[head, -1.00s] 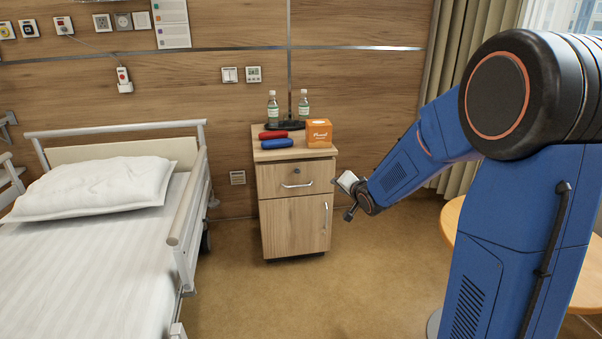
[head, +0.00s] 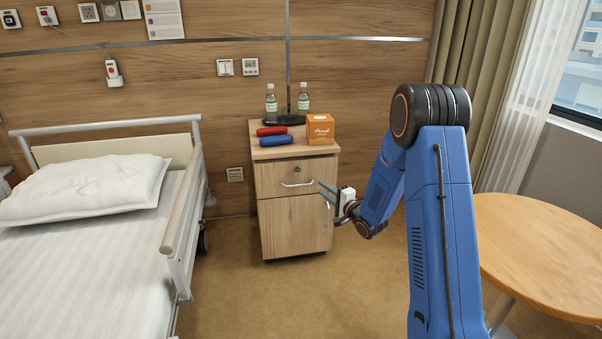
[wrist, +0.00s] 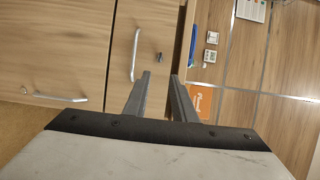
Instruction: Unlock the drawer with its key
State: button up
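The bedside cabinet's wooden drawer (head: 276,178) is shut, with a silver bar handle (head: 297,184) and a dark round lock (head: 297,169) above it. In the wrist view the lock (wrist: 160,57) shows beside the drawer handle (wrist: 135,55), ahead of the fingers. I can make out no key, in the lock or elsewhere. My gripper (head: 321,190) is in front of the cabinet's right side, apart from it. In the wrist view my gripper (wrist: 160,80) has its two fingers apart, with nothing between them.
On the cabinet top lie a red case (head: 271,131) and a blue case (head: 276,141), beside an orange box (head: 320,129) and two bottles on a dark tray (head: 284,121). A bed (head: 90,240) stands left, a round table (head: 545,245) right. Floor before the cabinet is clear.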

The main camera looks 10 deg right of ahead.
jog(key=x, duration=1.7)
jog(key=shift+w, duration=0.1)
grip_shut()
